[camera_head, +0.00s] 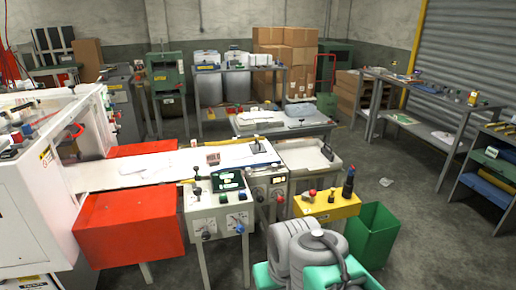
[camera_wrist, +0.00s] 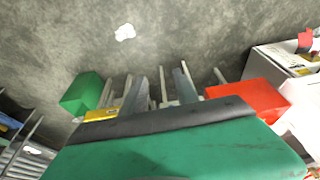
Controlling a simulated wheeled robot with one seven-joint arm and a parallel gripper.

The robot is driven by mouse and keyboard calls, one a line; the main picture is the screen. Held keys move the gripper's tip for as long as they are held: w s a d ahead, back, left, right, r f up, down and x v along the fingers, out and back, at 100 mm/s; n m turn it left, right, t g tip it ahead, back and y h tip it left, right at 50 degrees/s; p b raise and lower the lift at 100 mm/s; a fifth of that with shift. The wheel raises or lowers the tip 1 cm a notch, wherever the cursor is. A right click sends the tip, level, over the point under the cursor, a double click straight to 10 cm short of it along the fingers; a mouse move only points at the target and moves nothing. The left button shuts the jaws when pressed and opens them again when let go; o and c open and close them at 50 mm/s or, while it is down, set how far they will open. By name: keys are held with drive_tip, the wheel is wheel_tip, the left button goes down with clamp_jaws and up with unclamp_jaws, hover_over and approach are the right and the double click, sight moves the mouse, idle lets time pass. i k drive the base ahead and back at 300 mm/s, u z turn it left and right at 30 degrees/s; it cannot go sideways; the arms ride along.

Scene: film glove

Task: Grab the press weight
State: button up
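I cannot single out the press weight for sure. In the head view a small brown block with a label (camera_head: 213,159) stands on the white film-covered bed of the machine (camera_head: 150,166). A small dark object (camera_head: 257,145) sits at the bed's right end, and another dark piece (camera_head: 327,152) lies on the pale surface further right. My grey and teal arm (camera_head: 312,252) fills the bottom of the head view, right of the machine and apart from these objects. The wrist view shows none of these objects clearly.
A control panel (camera_head: 219,208), a yellow button box (camera_head: 326,206) and a green bin (camera_head: 372,235) stand in front of the bed's right end. The bin also shows in the wrist view (camera_wrist: 82,93). A red box (camera_head: 130,226) juts out left. Open floor lies at right.

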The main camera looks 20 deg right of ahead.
sight(256, 148)
drive_tip(key=z, duration=1.3)
drive_tip(key=i, duration=2.55)
drive_tip(key=u, duration=3.05)
drive_tip(key=i, duration=0.5)
drive_tip(key=z, duration=0.05)
